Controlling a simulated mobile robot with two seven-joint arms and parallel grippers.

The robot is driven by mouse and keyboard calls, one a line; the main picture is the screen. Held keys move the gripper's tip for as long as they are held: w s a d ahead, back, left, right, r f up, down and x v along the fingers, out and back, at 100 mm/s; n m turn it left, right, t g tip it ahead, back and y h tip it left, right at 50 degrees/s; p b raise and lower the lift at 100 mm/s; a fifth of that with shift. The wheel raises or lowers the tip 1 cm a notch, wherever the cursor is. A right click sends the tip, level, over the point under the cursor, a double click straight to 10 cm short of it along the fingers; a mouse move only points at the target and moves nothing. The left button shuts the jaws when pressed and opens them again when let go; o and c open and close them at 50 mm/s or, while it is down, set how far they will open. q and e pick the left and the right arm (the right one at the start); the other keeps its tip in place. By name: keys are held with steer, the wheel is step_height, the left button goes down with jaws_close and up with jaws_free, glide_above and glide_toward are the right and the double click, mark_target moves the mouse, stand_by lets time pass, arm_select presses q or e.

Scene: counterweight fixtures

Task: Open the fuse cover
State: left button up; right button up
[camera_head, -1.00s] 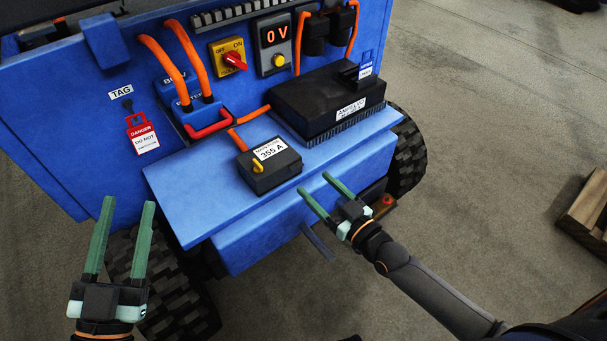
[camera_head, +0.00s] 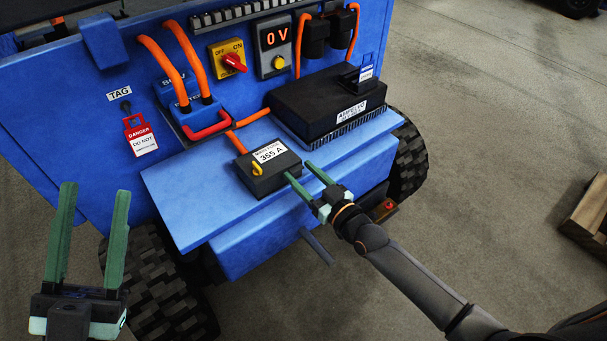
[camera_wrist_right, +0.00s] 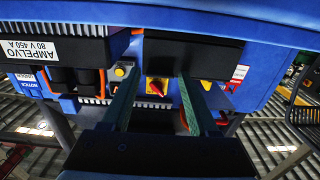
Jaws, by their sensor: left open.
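The fuse cover (camera_head: 283,178) is a black box with a white label reading 355 A, on the blue ledge; it is closed. A yellow latch (camera_head: 257,168) is on its front left side. In the right wrist view the dark block ahead of the fingers (camera_wrist_right: 200,52) appears to be this cover. My right gripper (camera_head: 298,170) is open and empty, its fingertips close to the cover's right side; I cannot tell whether they touch. My left gripper (camera_head: 95,190) is open and empty, left of the ledge and away from the cover.
A black controller (camera_head: 315,103) stands behind and right of the cover on the ledge (camera_head: 200,205). Orange cables (camera_head: 252,117) run behind. A red-knobbed switch (camera_head: 230,60), a 0 V display (camera_head: 275,37) and a red danger tag (camera_head: 140,137) are on the blue panel.

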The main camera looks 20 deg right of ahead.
jaws_close()
stand_by(1.1)
